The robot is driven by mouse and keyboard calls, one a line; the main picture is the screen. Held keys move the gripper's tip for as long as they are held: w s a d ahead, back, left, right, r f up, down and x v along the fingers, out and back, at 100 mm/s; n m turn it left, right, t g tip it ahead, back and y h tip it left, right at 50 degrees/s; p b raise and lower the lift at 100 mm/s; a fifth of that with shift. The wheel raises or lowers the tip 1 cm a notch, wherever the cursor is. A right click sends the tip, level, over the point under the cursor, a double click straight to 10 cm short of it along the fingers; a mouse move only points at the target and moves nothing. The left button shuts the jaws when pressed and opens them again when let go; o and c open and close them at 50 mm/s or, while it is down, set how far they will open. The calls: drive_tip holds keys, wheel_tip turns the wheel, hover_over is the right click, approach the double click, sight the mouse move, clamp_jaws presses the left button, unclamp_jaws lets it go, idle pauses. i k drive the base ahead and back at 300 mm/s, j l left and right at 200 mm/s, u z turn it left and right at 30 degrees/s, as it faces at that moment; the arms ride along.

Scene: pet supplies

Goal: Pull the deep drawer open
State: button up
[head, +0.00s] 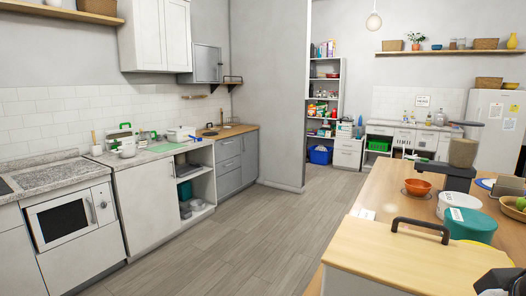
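Several closed drawers show, and I cannot tell which one is the deep drawer. A grey drawer unit (228,181) stands at the far end of the left counter, with its drawer fronts flush. A white drawer unit (347,152) stands by the back shelf, also shut, with small dark handles. Both are well away from me across the floor. A dark angular part is cut off at the lower right corner; I cannot tell if it is mine. No gripper fingers can be made out.
A wooden table (385,187) fills the right side, with bowls, tubs and a dispenser (463,152). A wooden-lidded box (400,262) with a black handle is close in front. Wood-look floor (235,240) is clear between counter and table. A wall end (281,100) juts out behind.

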sight(228, 147)
drive_tip(key=i+j+u, duration=0.2)
drive_tip(key=j, duration=0.2)
drive_tip(key=i+j+u, duration=0.15)
drive_tip(key=j, duration=0.25)
drive_tip(key=i+j+u, duration=0.2)
drive_tip(key=i+j, duration=0.15)
drive_tip(key=i+j+u, duration=0.2)
drive_tip(key=i, duration=0.25)
drive_tip(key=i+j+u, duration=0.2)
drive_tip(key=i+j, duration=0.15)
drive_tip(key=i, duration=0.15)
drive_tip(key=i+j+u, duration=0.15)
drive_tip(key=i, duration=0.3)
drive_tip(key=i+l+z, duration=0.15)
drive_tip(key=i+z, duration=0.2)
drive_tip(key=i, duration=0.35)
drive_tip(key=i+z, duration=0.35)
drive_tip(key=i, duration=0.35)
drive_tip(key=i+j+z, duration=0.35)
drive_tip(key=i, duration=0.3)
drive_tip(key=i+z, duration=0.25)
drive_tip(key=i, duration=0.75)
drive_tip(key=i+j+z, duration=0.2)
drive_tip(key=i, duration=0.85)
drive_tip(key=i+u, duration=0.35)
drive_tip(key=i, duration=0.5)
drive_tip(key=i+l+u, duration=0.1)
drive_tip(key=i+u, duration=0.25)
drive_tip(key=i, duration=0.55)
